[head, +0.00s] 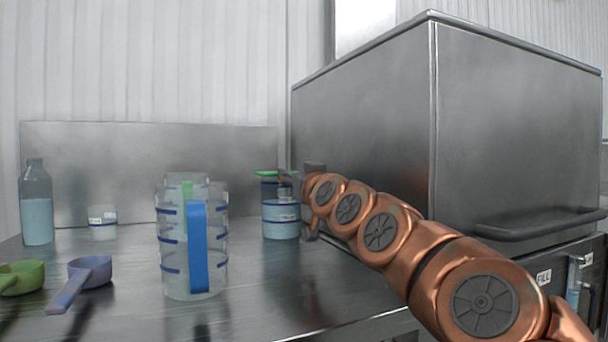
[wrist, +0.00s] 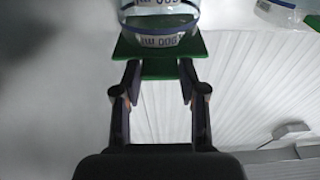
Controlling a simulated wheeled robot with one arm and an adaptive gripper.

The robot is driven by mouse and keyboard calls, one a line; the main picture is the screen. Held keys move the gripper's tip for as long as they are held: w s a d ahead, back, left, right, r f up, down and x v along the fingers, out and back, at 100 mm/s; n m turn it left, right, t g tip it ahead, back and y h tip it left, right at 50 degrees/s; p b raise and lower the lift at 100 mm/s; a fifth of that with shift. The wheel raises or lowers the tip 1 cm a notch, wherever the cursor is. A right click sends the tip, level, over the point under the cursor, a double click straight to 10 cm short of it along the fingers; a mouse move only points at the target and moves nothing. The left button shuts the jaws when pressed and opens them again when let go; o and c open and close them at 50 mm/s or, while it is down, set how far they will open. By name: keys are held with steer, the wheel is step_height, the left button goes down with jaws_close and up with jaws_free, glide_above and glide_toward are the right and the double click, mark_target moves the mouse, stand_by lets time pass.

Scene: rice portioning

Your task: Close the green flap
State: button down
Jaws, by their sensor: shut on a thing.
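A clear container (head: 281,222) with blue bands and a label stands on the table beside the big steel cabinet. The green flap (head: 267,173) shows at its top in the head view, level by its look. In the wrist view the green flap (wrist: 160,48) spans the bottom of the clear container (wrist: 160,18), whose label reads upside down. My gripper (wrist: 160,82) has a finger on each side of the flap's narrow green part and is shut on it. In the head view my gripper (head: 300,188) is at the container's upper right, partly hidden by my arm.
A clear pitcher with a blue handle (head: 197,245) stands left of the container, with a green-handled one (head: 187,190) behind it. A bottle (head: 36,205), a small cup (head: 102,222) and two scoops (head: 88,272) are farther left. The steel cabinet (head: 365,125) closes off the right.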

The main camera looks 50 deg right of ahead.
steer(key=shift+w+f, duration=0.15)
steer(key=shift+f, duration=0.6)
steer(key=c, duration=1)
jaws_free()
steer(key=shift+d, duration=0.1)
steer(key=o, duration=0.4)
steer(key=shift+c, duration=0.2)
steer(key=shift+r, duration=0.2)
steer(key=shift+r, duration=0.1)
step_height(320, 180, up, 10)
